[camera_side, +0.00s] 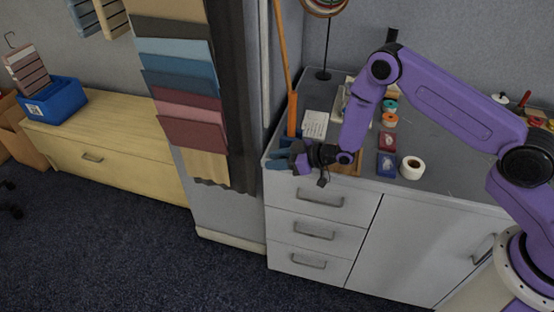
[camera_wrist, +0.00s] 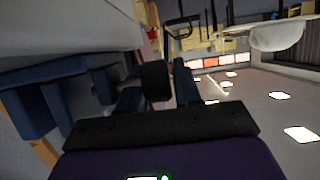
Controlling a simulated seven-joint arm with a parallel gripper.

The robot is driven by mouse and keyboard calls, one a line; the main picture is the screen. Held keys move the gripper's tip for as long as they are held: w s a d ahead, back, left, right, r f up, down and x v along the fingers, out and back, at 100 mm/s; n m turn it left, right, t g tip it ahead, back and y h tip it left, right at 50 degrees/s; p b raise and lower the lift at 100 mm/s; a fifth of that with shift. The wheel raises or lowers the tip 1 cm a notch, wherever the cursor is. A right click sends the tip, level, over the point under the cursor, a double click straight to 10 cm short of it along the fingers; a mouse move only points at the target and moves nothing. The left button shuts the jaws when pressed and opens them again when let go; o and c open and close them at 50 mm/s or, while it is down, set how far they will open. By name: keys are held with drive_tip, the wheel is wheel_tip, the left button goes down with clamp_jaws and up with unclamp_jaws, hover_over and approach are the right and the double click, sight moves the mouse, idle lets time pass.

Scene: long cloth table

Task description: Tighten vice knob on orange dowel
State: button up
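My gripper (camera_side: 281,161) is at the front left corner of the grey cabinet top, pointing left, with its dark blue fingers in front of the vice. The orange dowel (camera_side: 283,60) stands upright, leaning slightly, at the blue vice (camera_side: 287,141). Much of the vice is hidden by my gripper in the side view. In the wrist view, the blue vice (camera_wrist: 34,112) is at the left, with part of the orange dowel (camera_wrist: 45,151) below it. The black vice knob (camera_wrist: 155,81) sits between my two fingers, with no clear gap on either side.
A white card (camera_side: 315,124), tape rolls (camera_side: 411,167) and small red and blue boxes (camera_side: 387,164) lie on the cabinet top (camera_side: 440,185). A wall with hanging colour swatches (camera_side: 185,90) is close on the left. A lamp stand (camera_side: 325,50) is behind.

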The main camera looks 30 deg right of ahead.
clamp_jaws()
drive_tip(key=shift+s+r+t+y, duration=0.1)
drive_tip(key=shift+r+t+y, duration=0.15)
drive_tip(key=shift+t+y, duration=0.95)
unclamp_jaws()
